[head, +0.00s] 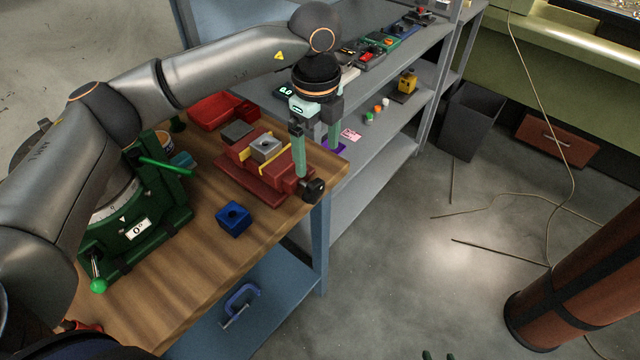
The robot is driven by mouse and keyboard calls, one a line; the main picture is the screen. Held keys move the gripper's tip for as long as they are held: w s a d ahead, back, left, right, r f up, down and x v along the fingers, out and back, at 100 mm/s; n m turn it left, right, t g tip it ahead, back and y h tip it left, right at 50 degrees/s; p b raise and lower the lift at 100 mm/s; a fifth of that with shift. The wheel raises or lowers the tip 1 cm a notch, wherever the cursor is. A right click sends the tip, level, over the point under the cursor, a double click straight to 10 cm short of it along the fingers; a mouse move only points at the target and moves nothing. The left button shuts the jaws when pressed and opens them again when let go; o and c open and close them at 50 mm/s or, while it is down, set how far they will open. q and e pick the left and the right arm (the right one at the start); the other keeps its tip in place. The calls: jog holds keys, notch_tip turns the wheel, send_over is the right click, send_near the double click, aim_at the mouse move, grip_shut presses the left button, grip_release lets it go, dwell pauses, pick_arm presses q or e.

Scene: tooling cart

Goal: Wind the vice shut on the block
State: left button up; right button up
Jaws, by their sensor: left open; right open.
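The red vice (258,184) sits near the right edge of the wooden bench top. A grey block with a hole in its top (266,147) is between its yellow-faced jaws; I cannot tell whether both jaws touch it. A black knob (314,189) is at the vice's near right end. My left gripper (316,162) points down above this end with its fingers apart, and nothing shows between them. The near finger hides part of the vice's end.
A blue block (234,218) lies in front of the vice. A green rotary table (130,235) stands left, a red tray (218,108) behind. A blue clamp (240,304) is on the lower shelf. Grey shelves (385,120) adjoin at back right. The floor at right is mostly open.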

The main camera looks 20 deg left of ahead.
aim_at(319, 191)
pick_arm(q)
jog(key=shift+a+f, duration=0.15)
jog(key=shift+f, duration=0.15)
notch_tip(319, 191, down, 12)
jog(key=shift+r+p, duration=0.15)
jog(key=shift+p, duration=0.75)
jog(key=shift+c, duration=0.3)
jog(key=c, duration=1.3)
jog(key=shift+g, duration=0.3)
jog(key=shift+w+d+g+y+b, duration=0.1)
jog(key=shift+d+g+y+b, duration=0.15)
jog(key=shift+g, duration=0.25)
jog(key=shift+g+y+b, duration=0.25)
jog(key=shift+g+b, duration=0.3)
jog(key=shift+g, duration=0.05)
jog(key=shift+w+g+y+b, duration=0.1)
jog(key=shift+g+y+b, duration=0.6)
jog(key=shift+g+b, duration=1.2)
